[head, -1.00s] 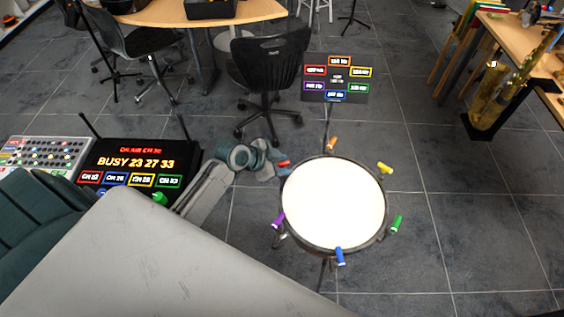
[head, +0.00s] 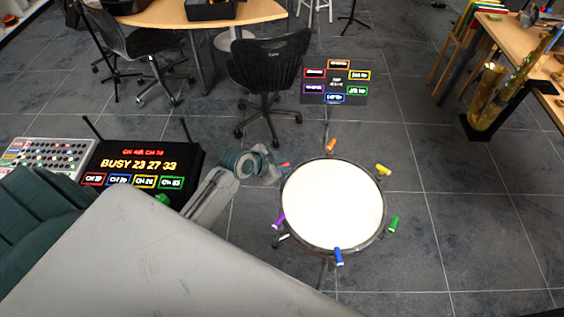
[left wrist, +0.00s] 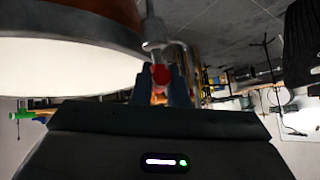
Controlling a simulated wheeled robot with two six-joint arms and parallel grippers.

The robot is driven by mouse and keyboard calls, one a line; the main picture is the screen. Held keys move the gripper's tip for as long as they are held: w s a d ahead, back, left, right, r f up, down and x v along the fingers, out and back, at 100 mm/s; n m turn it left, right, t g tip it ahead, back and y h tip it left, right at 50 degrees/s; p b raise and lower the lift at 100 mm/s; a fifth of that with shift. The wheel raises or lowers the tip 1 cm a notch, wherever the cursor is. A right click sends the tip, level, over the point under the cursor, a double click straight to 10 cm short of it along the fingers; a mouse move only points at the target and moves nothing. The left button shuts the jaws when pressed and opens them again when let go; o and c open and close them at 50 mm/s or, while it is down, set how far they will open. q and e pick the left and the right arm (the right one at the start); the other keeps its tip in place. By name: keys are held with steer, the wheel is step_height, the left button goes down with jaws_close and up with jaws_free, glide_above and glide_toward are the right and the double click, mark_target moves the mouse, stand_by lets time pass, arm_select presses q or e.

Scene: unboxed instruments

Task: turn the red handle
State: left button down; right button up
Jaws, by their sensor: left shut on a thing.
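A round drum with a white head (head: 332,206) stands on the floor, with coloured handles around its rim. The red handle (head: 285,164) is at its upper left rim, mostly hidden by my left gripper (head: 276,168). In the left wrist view the red handle (left wrist: 160,75) shows between the two dark fingers of my left gripper (left wrist: 161,88), beside the drum's rim (left wrist: 75,80). The gripper is shut on it. My right gripper is not in view.
Around the rim are orange (head: 331,146), yellow (head: 383,170), green (head: 394,223), blue (head: 339,256) and purple (head: 279,221) handles. A dark sign with coloured labels (head: 335,80) stands behind. A lit "BUSY 23 27 33" panel (head: 137,163) is left. Floor right of the drum is clear.

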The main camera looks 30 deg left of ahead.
arm_select(q)
steer(key=n+y+p, duration=0.1)
steer(key=p, duration=0.1)
steer(key=n+y+p, duration=0.1)
steer(key=n, duration=0.1)
steer(key=shift+r+t+p, duration=0.3)
steer(key=shift+p, duration=0.1)
steer(key=shift+f+n+y+p, duration=0.1)
steer(key=shift+n+y+p, duration=0.6)
steer(key=shift+f+n+y+p, duration=0.15)
steer(key=shift+n+y+p, duration=0.55)
steer(key=shift+n, duration=0.2)
steer(key=c, duration=1.4)
jaws_free()
steer(key=shift+c, duration=0.2)
steer(key=shift+s, duration=0.1)
steer(key=b+v, duration=0.2)
steer(key=v, duration=0.8)
steer(key=shift+s, duration=0.25)
